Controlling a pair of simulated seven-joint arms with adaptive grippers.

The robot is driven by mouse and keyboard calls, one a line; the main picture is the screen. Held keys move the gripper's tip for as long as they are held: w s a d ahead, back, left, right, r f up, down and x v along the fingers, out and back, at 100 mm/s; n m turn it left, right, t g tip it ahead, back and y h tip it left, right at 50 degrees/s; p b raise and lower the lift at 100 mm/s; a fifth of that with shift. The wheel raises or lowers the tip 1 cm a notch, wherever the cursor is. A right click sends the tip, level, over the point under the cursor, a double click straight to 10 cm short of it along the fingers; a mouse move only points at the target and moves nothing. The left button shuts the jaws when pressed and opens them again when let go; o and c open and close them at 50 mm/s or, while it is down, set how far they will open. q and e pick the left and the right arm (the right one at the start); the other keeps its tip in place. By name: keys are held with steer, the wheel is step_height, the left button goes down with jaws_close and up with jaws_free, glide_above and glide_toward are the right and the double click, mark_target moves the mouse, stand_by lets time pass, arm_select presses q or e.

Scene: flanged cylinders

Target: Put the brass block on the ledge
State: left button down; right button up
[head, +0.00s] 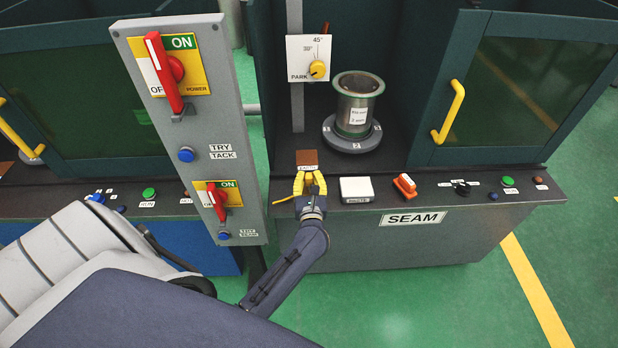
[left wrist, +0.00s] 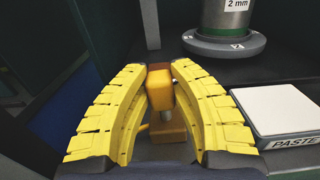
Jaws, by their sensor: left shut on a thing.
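My left gripper (head: 310,181) is at the front ledge (head: 455,196) of the SEAM station, just in front of a small brown plate (head: 307,157). In the left wrist view, its yellow fingers (left wrist: 160,72) are shut on an orange-yellow block (left wrist: 160,91). A grey pin and another orange-yellow part show below this block, between the fingers. No other thing clearly looks like a brass block. My right gripper is not in view.
A flanged cylinder (head: 356,108) stands on a round grey turntable (head: 351,142) behind the ledge. A white PASTE pad (head: 356,188) and an orange switch (head: 404,185) are right of the gripper. A grey switch panel (head: 195,125) stands close on the left.

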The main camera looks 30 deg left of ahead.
arm_select(q)
steer(key=c, duration=1.2)
jaws_free()
steer(key=shift+s+d, duration=0.1)
